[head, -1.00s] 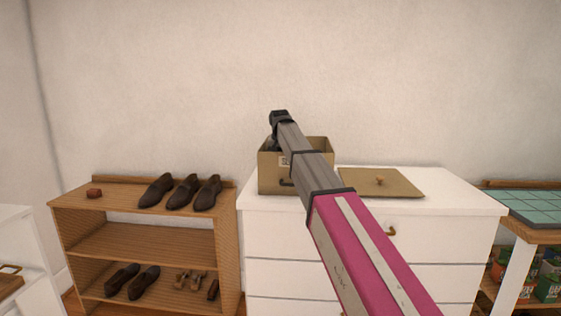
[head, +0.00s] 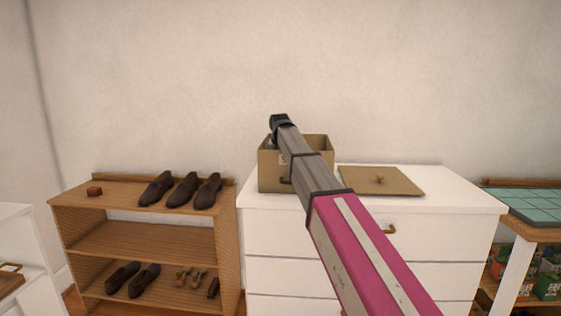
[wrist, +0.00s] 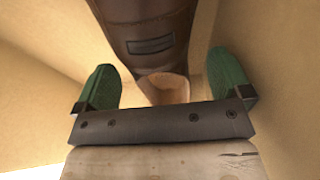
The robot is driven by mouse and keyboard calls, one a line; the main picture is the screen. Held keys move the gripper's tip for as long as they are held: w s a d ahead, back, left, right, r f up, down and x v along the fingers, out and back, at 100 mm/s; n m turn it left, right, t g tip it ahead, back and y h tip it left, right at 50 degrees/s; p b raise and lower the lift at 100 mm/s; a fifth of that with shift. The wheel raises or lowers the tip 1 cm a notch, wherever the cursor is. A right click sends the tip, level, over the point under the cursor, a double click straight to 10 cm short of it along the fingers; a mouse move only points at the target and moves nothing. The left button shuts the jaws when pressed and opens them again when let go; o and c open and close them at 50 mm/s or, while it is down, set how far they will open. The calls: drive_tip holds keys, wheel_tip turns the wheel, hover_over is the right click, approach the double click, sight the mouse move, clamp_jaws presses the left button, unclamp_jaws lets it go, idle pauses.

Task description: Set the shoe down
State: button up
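In the wrist view, a brown leather shoe (wrist: 152,22) with a dark patch lies inside the tan box (wrist: 40,95). My gripper (wrist: 164,64) has its two green fingers spread wide, one on each side of the shoe's narrow end, with visible gaps to it. The fingers appear apart from the shoe. In the head view, the open box (head: 268,176) stands on the white dresser (head: 275,220), and my arm reaches down into it. My fingers and the shoe are hidden there by the arm and box walls.
The box's lid (head: 395,185) lies flat on the dresser to the right. A wooden rack (head: 140,222) at left has three dark shoes (head: 183,191) and a small red-brown block (head: 94,191) on top, with more shoes below. Its middle shelf is empty.

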drive_tip(key=v, duration=1.3)
drive_tip(key=shift+w+r, duration=0.15)
drive_tip(key=shift+w, duration=0.05)
